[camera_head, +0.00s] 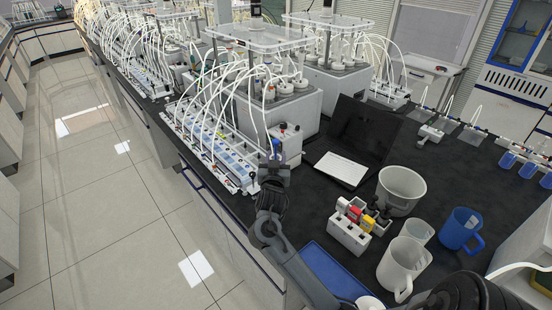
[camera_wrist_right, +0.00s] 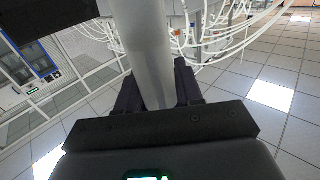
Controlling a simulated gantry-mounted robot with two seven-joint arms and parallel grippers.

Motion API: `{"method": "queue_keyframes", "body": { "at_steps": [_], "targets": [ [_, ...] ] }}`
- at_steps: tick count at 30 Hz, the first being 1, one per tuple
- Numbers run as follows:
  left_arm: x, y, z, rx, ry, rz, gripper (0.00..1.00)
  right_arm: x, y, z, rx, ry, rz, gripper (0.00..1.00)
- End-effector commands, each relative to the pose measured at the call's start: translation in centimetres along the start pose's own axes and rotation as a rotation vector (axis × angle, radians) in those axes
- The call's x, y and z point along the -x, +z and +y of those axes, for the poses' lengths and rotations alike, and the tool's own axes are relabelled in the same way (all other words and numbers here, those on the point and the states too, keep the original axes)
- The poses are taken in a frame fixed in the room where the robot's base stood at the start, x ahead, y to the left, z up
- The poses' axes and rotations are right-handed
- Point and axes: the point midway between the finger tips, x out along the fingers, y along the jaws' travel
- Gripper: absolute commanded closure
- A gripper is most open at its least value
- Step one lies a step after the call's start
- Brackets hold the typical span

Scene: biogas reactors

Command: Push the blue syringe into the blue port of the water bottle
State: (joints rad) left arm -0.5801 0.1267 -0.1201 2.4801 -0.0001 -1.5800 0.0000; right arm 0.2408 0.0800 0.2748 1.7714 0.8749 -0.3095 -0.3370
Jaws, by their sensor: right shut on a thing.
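My right gripper (camera_head: 275,160) is at the front end of the white tubing unit, beside a small white box (camera_head: 288,138). It is shut on the blue syringe (camera_head: 276,146), whose blue part shows just above the fingers. In the right wrist view, a pale translucent syringe barrel (camera_wrist_right: 147,50) stands between the dark fingers of this gripper (camera_wrist_right: 157,92). The syringe's tip is hidden. I cannot clearly make out the water bottle or its blue port, so I cannot tell whether the syringe touches it. My left gripper is out of view.
A rack (camera_head: 349,232) with black, yellow and red tops stands to the right, near a grey bucket (camera_head: 401,188), a white jug (camera_head: 403,265) and a blue mug (camera_head: 460,229). A laptop (camera_head: 342,169) lies behind. White tubes (camera_head: 235,95) arch close to the gripper.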

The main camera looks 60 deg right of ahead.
Motion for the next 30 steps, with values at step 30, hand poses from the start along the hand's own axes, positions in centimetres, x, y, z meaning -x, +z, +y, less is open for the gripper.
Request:
{"method": "queue_keyframes", "body": {
  "at_steps": [30],
  "targets": [
    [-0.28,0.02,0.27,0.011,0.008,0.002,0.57,0.01,0.84,0.00,0.001,0.000,-0.002,0.63]
  ]
}}
